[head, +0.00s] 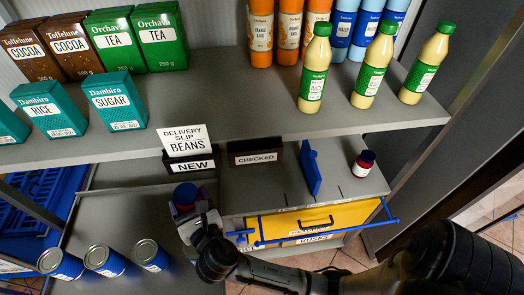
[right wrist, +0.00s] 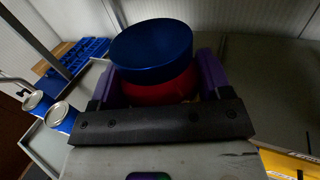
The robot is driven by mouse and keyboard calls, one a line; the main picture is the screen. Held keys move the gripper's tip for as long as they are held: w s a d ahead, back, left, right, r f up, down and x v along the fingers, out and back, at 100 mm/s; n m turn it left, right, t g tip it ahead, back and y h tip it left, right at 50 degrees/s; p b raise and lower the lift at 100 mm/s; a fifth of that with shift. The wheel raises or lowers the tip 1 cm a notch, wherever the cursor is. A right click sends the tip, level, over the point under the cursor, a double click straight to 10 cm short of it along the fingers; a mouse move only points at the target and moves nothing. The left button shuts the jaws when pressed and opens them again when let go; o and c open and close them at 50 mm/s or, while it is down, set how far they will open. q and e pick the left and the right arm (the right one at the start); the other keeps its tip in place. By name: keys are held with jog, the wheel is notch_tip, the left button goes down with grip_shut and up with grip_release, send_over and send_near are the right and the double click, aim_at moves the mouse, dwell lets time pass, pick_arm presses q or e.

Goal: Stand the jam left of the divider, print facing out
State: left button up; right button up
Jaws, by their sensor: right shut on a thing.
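My right gripper (head: 188,208) is shut on a jam jar with a dark blue lid (head: 185,192), to the left of the shelf with the divider. In the right wrist view the jar shows a blue lid (right wrist: 152,47) above a red body (right wrist: 165,90), between purple fingers. Its print is hidden. The blue divider (head: 311,168) stands upright on the lower grey shelf. The shelf left of the divider is bare. My left gripper is not in view.
A "CHECKED" sign (head: 255,152) and a "DELIVERY SLIP BEANS" sign (head: 188,142) stand at the back. Several blue cans (head: 105,260) stand at the lower left. A yellow drawer (head: 320,218) with a blue rail lies below the shelf. The upper shelf (head: 235,105) overhangs behind.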

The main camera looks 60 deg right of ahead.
jog(key=s+d+f+m+g+h, duration=0.3)
jog(key=s+d+m+g, duration=0.25)
jog(key=d, duration=0.25)
jog(key=s+d+f+m+g+h, duration=0.3)
jog(key=s+d+m+g+h, duration=0.1)
jog(key=d+g, duration=0.35)
jog(key=s+d+f+m+g+h, duration=0.3)
jog(key=s+d+m+g, duration=0.25)
jog(key=d, duration=0.35)
jog(key=shift+g, duration=0.35)
jog(key=shift+w+d+f+b, duration=0.8)
jog(key=shift+w+d+f, duration=0.4)
jog(key=shift+w+f, duration=0.5)
jog(key=shift+w+d+f+b, duration=0.75)
jog(key=shift+w+d+f, duration=0.55)
jog(key=shift+f, duration=0.6)
jog(key=shift+w+d+f+b, duration=0.8)
jog(key=shift+w+d+f, duration=0.3)
jog(key=shift+w+f, duration=0.6)
jog(key=shift+s+f, duration=0.1)
jog(key=shift+f, duration=0.15)
jog(key=o, duration=1.3)
